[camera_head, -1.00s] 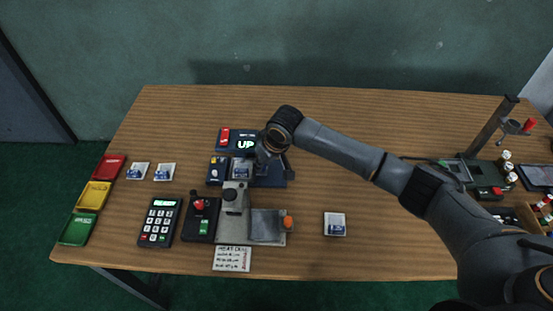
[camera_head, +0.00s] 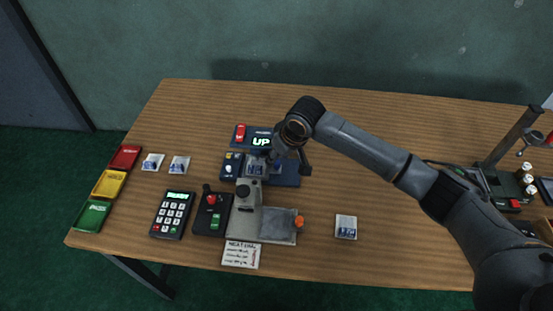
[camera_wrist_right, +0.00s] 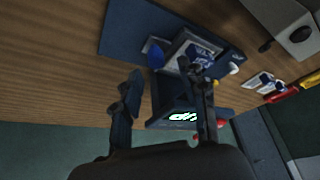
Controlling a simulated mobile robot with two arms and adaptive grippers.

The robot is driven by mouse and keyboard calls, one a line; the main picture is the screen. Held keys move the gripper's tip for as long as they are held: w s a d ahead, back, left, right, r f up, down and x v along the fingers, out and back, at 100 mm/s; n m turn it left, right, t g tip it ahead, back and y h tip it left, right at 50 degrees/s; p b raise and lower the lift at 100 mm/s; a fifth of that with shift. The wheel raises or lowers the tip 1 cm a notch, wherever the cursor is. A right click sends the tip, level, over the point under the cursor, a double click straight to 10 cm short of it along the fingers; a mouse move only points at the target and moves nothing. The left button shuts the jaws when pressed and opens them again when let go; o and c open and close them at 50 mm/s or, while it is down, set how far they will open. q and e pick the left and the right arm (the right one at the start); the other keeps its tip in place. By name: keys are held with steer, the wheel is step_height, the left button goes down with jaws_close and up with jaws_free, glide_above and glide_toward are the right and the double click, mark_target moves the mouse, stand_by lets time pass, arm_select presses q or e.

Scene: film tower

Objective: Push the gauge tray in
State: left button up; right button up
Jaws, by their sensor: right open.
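The dark blue gauge (camera_head: 252,138) has a lit "UP" display and stands at the middle of the table; its display also shows in the right wrist view (camera_wrist_right: 182,116). What looks like its tray, a dark blue plate (camera_head: 288,177), lies in front of the display. A white and blue film card (camera_head: 256,166) sits there, and it shows in the right wrist view (camera_wrist_right: 195,47) beside a blue knob (camera_wrist_right: 155,52). My right gripper (camera_wrist_right: 166,92) is open and empty above the gauge, one finger overlapping the gauge in that view. I cannot tell whether it touches. My left gripper is not in view.
In front stands a grey press (camera_head: 246,205) with an orange knob (camera_head: 299,222), beside a control box (camera_head: 212,212) and a keypad (camera_head: 172,213). Red, yellow and green trays (camera_head: 109,184) line the left edge. A loose card (camera_head: 346,227) lies right of the press. The back is clear.

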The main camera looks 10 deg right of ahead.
steer(key=v, duration=0.9)
steer(key=shift+s+f, duration=0.1)
steer(key=shift+f, duration=0.05)
